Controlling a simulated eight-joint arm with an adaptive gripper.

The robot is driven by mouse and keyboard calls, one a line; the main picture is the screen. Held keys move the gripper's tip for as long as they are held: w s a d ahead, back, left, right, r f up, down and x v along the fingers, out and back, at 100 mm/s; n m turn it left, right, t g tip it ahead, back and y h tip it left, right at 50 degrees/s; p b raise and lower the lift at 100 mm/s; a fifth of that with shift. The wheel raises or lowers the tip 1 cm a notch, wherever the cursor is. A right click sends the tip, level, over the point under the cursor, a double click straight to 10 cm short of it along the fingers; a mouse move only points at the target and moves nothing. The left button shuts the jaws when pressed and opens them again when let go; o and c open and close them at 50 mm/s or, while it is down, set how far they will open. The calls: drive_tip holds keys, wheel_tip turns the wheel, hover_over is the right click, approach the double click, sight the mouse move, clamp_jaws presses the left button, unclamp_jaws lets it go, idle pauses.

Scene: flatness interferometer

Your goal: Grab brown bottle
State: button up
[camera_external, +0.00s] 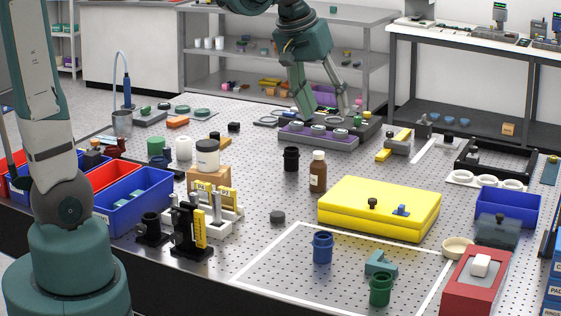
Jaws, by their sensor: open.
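The brown bottle (318,176) stands upright near the middle of the perforated table. It has a pale cap and a light label, and it stands just left of the yellow case. My gripper (323,110) is open, pointing down over the purple tray behind the bottle. It is apart from the bottle. Whether its fingertips touch anything at the tray cannot be told.
The yellow case (372,212) lies right of the bottle, and a small black container (291,158) stands behind it to the left. The purple tray (312,139) holds several round parts.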

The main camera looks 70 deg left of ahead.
drive_tip(key=w+a+f+n+g, duration=0.1)
drive_tip(key=w+a+f+n, duration=0.25)
drive_tip(key=w+a, duration=0.5)
drive_tip(key=n+g, duration=0.2)
drive_tip(key=n, duration=0.3)
hover_over(317, 152)
drive_tip(key=d, duration=1)
wheel_tip(317, 152, down, 14)
drive_tip(key=r, duration=0.1)
drive_tip(key=a+f+n, duration=0.1)
drive_tip(key=a+f, duration=0.3)
drive_tip(key=a+f+n+g+h+b, duration=0.1)
drive_tip(key=a+f+n, duration=0.1)
drive_tip(key=a+f, duration=0.3)
drive_tip(key=shift+a+f, duration=0.1)
drive_tip(key=shift+f, duration=0.15)
drive_tip(key=shift+a+f, duration=0.25)
drive_tip(key=shift+f, duration=0.05)
drive_tip(key=shift+f, duration=1.3)
drive_tip(key=shift+f, duration=0.15)
drive_tip(key=shift+w+f+p, duration=0.15)
drive_tip(key=shift+f+p, duration=0.15)
drive_tip(key=shift+f, duration=0.95)
drive_tip(key=shift+w+f+p, duration=0.1)
drive_tip(key=shift+f+p, duration=0.15)
drive_tip(key=shift+f, duration=0.95)
